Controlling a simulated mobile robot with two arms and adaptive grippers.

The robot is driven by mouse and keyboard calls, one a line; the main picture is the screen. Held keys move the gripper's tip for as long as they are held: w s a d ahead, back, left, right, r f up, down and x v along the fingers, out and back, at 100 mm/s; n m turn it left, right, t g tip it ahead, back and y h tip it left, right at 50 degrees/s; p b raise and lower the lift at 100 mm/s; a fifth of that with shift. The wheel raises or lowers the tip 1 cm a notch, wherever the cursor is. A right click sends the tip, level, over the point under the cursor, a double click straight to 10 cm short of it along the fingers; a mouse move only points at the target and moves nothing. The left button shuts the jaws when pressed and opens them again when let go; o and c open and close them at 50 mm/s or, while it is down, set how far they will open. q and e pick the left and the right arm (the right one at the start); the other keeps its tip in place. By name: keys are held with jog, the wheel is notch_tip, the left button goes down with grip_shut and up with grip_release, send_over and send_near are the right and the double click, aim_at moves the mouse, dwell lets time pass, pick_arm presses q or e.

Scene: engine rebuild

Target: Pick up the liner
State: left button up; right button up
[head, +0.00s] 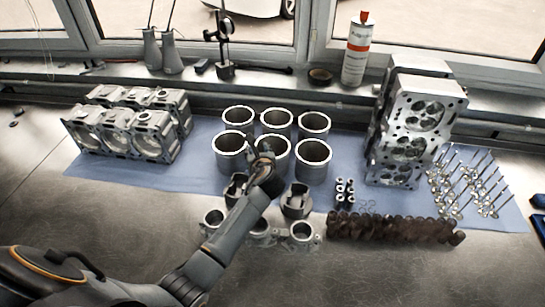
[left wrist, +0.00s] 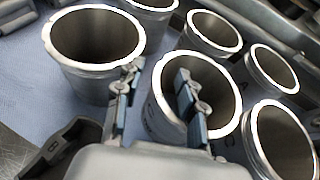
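Several grey metal liners with bright rims stand upright in two rows on the blue mat. My left gripper (head: 262,158) is at the front middle liner (head: 280,152) and partly hides it. In the left wrist view, the fingers of my left gripper (left wrist: 155,97) are spread apart. One finger is outside this liner (left wrist: 153,112) on its left, and the other reaches over its opening. A gap shows between the outer finger and the wall, so the gripper is open. The front left liner (head: 231,156) and front right liner (head: 312,166) stand close by. My right gripper is not in view.
Pistons (head: 297,200) and connecting rods (head: 302,232) lie in front of the liners. A dark camshaft-like row (head: 390,229) lies front right. Engine blocks (head: 125,130) stand left, cylinder heads (head: 410,125) and valves (head: 470,185) right. The front table area is clear.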

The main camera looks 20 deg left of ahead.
pick_arm(q)
grip_shut()
jog(key=shift+s, duration=0.1)
jog(key=shift+r, duration=0.15)
